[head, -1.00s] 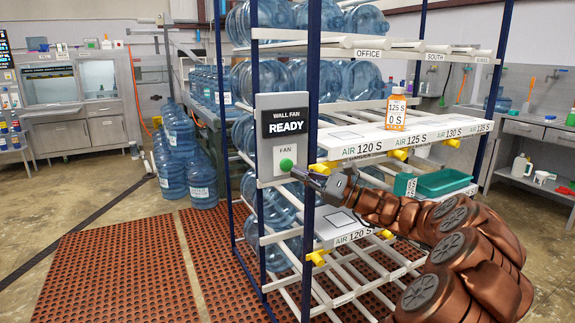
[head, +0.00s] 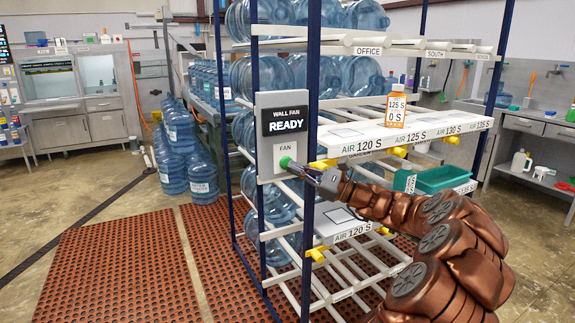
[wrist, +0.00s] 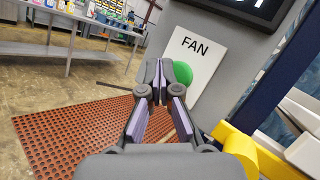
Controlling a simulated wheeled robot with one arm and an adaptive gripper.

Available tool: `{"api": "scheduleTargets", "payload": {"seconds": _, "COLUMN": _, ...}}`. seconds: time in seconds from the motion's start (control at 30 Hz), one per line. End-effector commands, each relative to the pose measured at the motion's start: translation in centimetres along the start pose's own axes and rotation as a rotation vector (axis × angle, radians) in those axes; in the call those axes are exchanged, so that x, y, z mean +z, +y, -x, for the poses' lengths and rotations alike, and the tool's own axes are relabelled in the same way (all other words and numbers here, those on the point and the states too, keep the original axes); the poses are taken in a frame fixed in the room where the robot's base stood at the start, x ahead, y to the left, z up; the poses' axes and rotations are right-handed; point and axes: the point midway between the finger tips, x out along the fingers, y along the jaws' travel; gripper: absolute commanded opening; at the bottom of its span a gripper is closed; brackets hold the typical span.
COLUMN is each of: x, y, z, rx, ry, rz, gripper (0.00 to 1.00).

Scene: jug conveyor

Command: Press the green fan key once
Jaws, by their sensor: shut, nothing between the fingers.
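The green fan key (head: 285,162) sits on a white plate marked FAN, on the grey wall fan panel (head: 262,140). The panel display (head: 284,119) reads WALL FAN READY. My gripper (head: 292,164) is shut and empty, its fingertips right at the key in the head view. In the wrist view the green key (wrist: 183,73) shows just beyond and right of my fingertips (wrist: 158,70), partly hidden by them. I cannot tell whether the fingertips touch it.
The panel is fixed to a blue rack post (head: 312,200). A yellow fitting (wrist: 245,150) is close on the right in the wrist view. White shelves (head: 400,135) with a green tray (head: 445,180) stand to the right. A red-brown mat (head: 130,265) lies on open floor at left.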

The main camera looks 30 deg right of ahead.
Motion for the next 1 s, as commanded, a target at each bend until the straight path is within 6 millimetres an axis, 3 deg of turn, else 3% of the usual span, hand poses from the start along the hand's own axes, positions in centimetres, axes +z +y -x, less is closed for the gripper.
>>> {"api": "scheduleTargets", "payload": {"seconds": 1.0, "x": -0.14, "y": -0.41, "z": -0.56, "rx": 0.000, "ry": -0.001, "rz": -0.001, "gripper": 0.00}}
